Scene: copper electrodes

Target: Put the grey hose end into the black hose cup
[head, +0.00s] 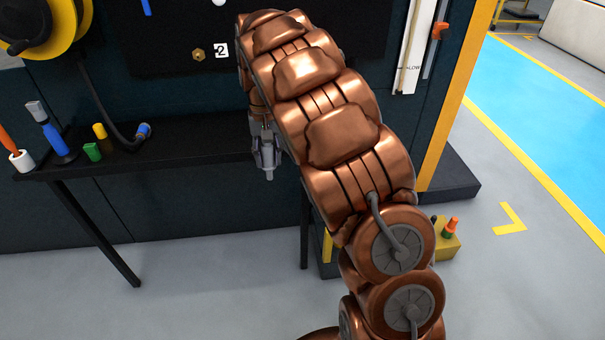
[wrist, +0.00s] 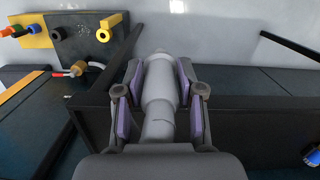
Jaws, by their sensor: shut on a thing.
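My gripper (head: 265,150) is in front of the dark panel, just above or beside the black shelf, with its fingers pointing down. In the wrist view, my gripper (wrist: 160,92) is shut on a grey stepped cylinder, the grey hose end (wrist: 158,80). The grey tip also shows below the fingers in the head view (head: 269,174). The hose end is in the air, with nothing seen touching its tip. I cannot clearly pick out the black hose cup.
The black shelf (head: 195,147) carries a blue-handled tool (head: 52,135), a white cup (head: 21,160), a green piece (head: 92,152) and a blue hose end (head: 144,130) at left. A yellow box (head: 447,242) stands right of my arm. The shelf's middle is clear.

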